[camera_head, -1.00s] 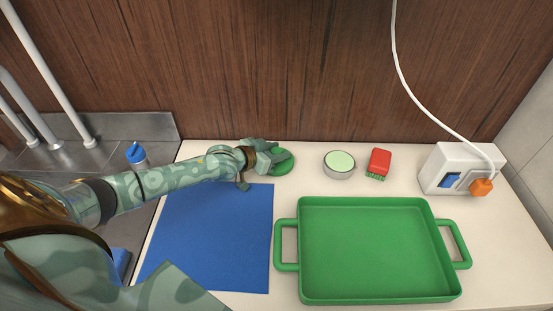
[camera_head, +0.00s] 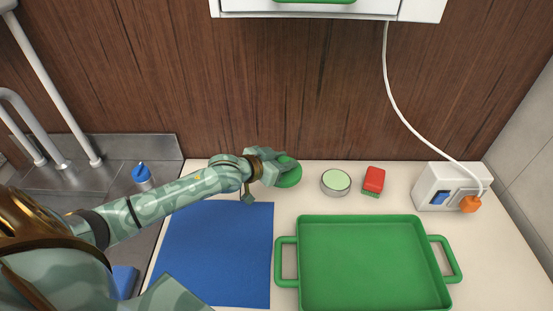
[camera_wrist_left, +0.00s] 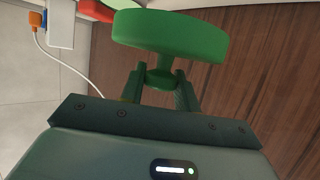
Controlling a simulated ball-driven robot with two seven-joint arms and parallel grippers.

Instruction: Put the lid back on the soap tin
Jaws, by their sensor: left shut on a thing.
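The green round lid (camera_head: 289,174) is at the tip of my left gripper (camera_head: 276,168) in the head view. In the left wrist view the lid (camera_wrist_left: 172,36) has a knob under it, and the jaws of my left gripper (camera_wrist_left: 160,84) are shut on that knob. The soap tin (camera_head: 336,183) is a round, silvery tin with pale green soap inside, uncovered on the counter to the right of the lid. The lid is apart from the tin. My right gripper is not in view.
A red brush (camera_head: 374,180) lies right of the tin. A green tray (camera_head: 370,260) and a blue mat (camera_head: 215,255) lie in front. A white socket box (camera_head: 434,188) with an orange plug stands at right. A blue-capped bottle (camera_head: 142,177) stands at left.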

